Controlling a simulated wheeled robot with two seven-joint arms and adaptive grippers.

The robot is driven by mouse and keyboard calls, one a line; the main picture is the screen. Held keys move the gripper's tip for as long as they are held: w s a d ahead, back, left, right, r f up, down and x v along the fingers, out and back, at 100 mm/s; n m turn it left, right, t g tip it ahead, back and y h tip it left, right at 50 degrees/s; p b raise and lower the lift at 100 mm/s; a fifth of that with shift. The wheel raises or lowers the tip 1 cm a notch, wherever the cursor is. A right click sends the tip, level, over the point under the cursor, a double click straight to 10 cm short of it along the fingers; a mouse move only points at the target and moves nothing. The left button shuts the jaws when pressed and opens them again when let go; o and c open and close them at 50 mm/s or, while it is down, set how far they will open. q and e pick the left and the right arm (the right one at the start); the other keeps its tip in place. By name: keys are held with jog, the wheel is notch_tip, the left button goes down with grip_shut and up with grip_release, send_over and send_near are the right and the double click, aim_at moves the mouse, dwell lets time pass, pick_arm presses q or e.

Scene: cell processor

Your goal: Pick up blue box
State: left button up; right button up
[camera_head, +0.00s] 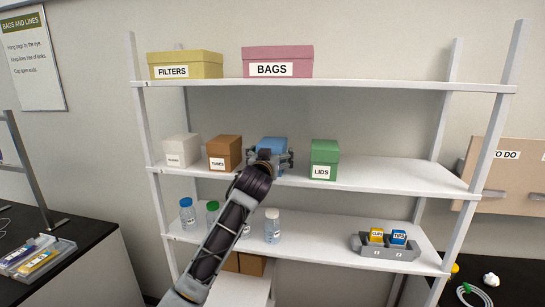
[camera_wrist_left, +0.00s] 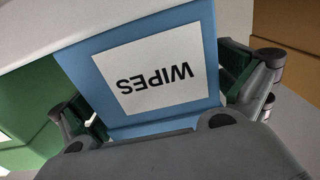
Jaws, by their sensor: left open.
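The blue box (camera_head: 272,144) stands on the middle shelf, between a brown box and a green box. My left gripper (camera_head: 270,160) is at its front, and the wrist hides much of the box's face. In the left wrist view the blue box (camera_wrist_left: 150,65) fills the middle, its white label reading WIPES upside down. The left gripper's fingers (camera_wrist_left: 175,115) are open, one on each side of the box. I cannot tell whether they touch it. My right gripper is not in view.
The brown TUBES box (camera_head: 225,153) and the green LIDS box (camera_head: 324,159) flank the blue box closely. A white box (camera_head: 181,150) stands further left. The upper shelf (camera_head: 370,85) is above. The middle shelf (camera_head: 400,178) is bare to the right of the green box.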

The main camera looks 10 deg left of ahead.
pick_arm(q)
jog(key=shift+c, duration=0.3)
jog(key=c, duration=1.1)
jog(key=shift+o, duration=0.2)
jog(key=shift+r, duration=0.2)
jog(key=shift+r+b, duration=1.1)
jog(key=shift+r, duration=3.75)
jog(key=o, duration=0.4)
jog(key=c, duration=0.9)
